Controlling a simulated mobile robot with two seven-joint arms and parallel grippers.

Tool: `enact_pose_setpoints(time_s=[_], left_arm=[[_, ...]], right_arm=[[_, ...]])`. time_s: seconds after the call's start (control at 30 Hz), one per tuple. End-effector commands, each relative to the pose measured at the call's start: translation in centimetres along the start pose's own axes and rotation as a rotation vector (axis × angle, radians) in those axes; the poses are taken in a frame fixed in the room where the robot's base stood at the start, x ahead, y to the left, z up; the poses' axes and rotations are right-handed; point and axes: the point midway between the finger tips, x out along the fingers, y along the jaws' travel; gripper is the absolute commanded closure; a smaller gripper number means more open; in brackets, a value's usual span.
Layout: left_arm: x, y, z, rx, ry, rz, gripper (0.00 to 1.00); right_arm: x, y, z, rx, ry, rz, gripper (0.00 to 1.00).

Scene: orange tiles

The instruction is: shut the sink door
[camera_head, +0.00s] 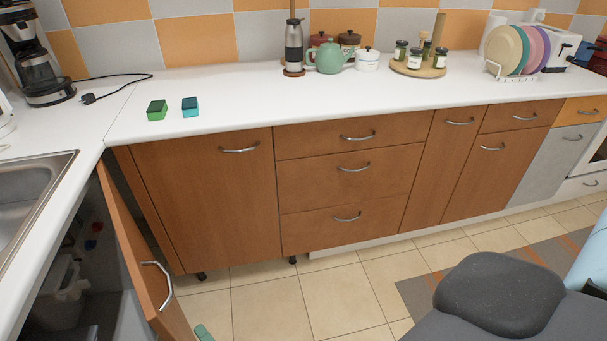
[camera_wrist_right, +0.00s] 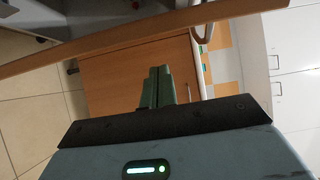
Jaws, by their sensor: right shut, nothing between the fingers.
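The sink door (camera_head: 138,252) is a brown wooden cabinet door with a metal handle (camera_head: 157,285). It stands open under the sink (camera_head: 30,190), leaving the dark cabinet inside exposed. In the right wrist view the door (camera_wrist_right: 130,41) crosses the top as a slanted wooden band. My right gripper (camera_head: 203,332) shows only as green fingertips at the bottom edge of the head view, just right of the door's lower part. In the right wrist view its fingers (camera_wrist_right: 158,85) are together and empty, apart from the door in the picture. My left gripper is not in view.
Closed wooden cabinets (camera_head: 205,190) and drawers (camera_head: 350,180) line the wall right of the door. A bin (camera_head: 62,295) stands inside the open cabinet. Two sponges (camera_head: 157,110) lie on the white counter (camera_head: 240,95).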

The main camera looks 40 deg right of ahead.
Motion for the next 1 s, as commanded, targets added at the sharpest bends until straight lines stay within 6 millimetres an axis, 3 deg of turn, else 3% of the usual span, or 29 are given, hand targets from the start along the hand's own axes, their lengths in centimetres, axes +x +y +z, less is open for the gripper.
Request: enact_pose_setpoints(time_s=[0.23, 0.6, 0.9, 1.0], left_arm=[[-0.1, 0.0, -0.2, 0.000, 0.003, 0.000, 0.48], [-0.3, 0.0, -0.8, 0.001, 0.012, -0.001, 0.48], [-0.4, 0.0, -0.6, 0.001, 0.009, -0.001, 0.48], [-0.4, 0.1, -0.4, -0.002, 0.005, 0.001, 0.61]], right_arm=[[-0.8, 0.0, 0.0, 0.000, -0.001, 0.001, 1.00], [-6.3, 0.0, 0.0, -0.001, -0.001, 0.002, 1.00], [-7.8, 0.0, 0.0, 0.000, 0.000, -0.001, 1.00], [-7.8, 0.0, 0.0, 0.000, 0.000, 0.000, 1.00]])
